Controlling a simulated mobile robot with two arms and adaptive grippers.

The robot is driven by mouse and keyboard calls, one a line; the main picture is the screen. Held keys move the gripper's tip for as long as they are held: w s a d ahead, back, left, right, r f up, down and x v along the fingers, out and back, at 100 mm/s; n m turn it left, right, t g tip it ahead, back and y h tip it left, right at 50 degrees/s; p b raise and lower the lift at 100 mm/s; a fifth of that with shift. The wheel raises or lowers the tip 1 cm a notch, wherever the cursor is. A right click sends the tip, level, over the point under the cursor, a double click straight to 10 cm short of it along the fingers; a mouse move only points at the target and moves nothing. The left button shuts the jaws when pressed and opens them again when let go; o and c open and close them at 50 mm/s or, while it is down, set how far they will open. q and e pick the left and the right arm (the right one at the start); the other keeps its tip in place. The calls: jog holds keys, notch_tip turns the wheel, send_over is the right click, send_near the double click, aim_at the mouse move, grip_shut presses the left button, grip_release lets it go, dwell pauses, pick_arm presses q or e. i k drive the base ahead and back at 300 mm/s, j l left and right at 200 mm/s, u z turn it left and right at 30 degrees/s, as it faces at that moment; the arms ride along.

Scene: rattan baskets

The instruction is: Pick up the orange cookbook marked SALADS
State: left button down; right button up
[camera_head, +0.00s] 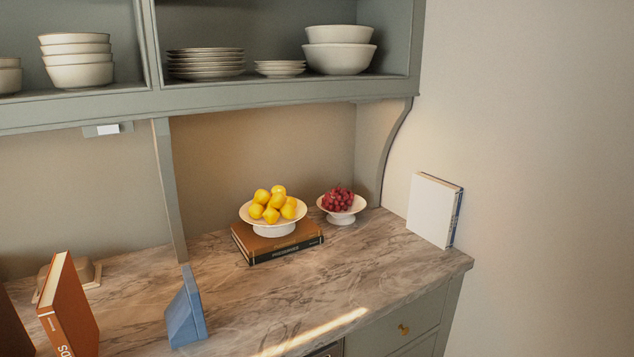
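An orange book (79,312) stands upright and tilted on the marble counter at the lower left. Its pale page edges face up and left. White letters show on its spine near the bottom edge of the picture, but only the first few are in view and the full title cannot be read. Neither of my grippers is in view.
A blue book-like object (186,312) stands right of the orange book. A dark brown object (12,325) is at the left edge. Stacked books (285,251) carry a bowl of yellow fruit (270,212). A grape bowl (342,213) and white book (431,210) stand farther right.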

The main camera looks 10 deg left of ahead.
aim_at(65, 312)
jog(key=u, duration=1.8)
jog(key=l+z, duration=0.1)
jog(key=l, duration=0.2)
jog(key=k, duration=0.05)
